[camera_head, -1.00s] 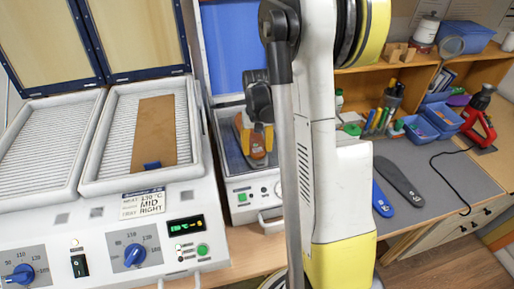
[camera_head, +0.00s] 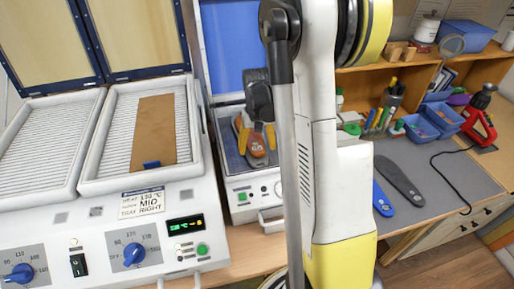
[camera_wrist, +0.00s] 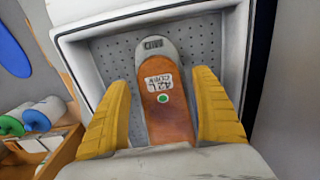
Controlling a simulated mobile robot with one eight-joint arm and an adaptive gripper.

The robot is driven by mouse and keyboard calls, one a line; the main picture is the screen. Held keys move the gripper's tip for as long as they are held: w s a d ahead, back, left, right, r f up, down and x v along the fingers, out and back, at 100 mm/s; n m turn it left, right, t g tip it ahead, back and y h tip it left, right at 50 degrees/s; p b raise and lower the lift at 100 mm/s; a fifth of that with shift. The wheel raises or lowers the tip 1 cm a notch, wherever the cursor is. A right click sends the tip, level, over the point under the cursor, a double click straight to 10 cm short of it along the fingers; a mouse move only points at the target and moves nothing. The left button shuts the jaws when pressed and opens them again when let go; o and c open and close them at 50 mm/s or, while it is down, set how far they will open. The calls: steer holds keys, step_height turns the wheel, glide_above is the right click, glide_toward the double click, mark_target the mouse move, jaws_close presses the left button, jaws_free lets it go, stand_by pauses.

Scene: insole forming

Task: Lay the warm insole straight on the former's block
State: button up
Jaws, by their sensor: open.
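The brown insole (camera_wrist: 166,105) lies on the former's grey block (camera_wrist: 153,52), with a white label reading 42L CORK and a green dot. The block's rounded grey end shows beyond the insole at the top of the wrist view. The insole looks roughly in line with the block; its near end is hidden by my gripper. My gripper (camera_wrist: 163,82) is open, its yellow fingers on either side of the insole with visible gaps. In the head view, the insole (camera_head: 259,151) and my gripper (camera_head: 257,138) show inside the former, partly behind my arm.
The former's perforated bed (camera_wrist: 106,58) has a raised white rim (camera_wrist: 79,68). Left is a two-tray heater (camera_head: 151,216) with a brown sheet (camera_head: 153,130) in its right tray. On the grey bench right lie a blue insole (camera_head: 382,200) and a dark one (camera_head: 399,182).

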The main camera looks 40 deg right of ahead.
step_height(320, 180, up, 12)
stand_by(0.4)
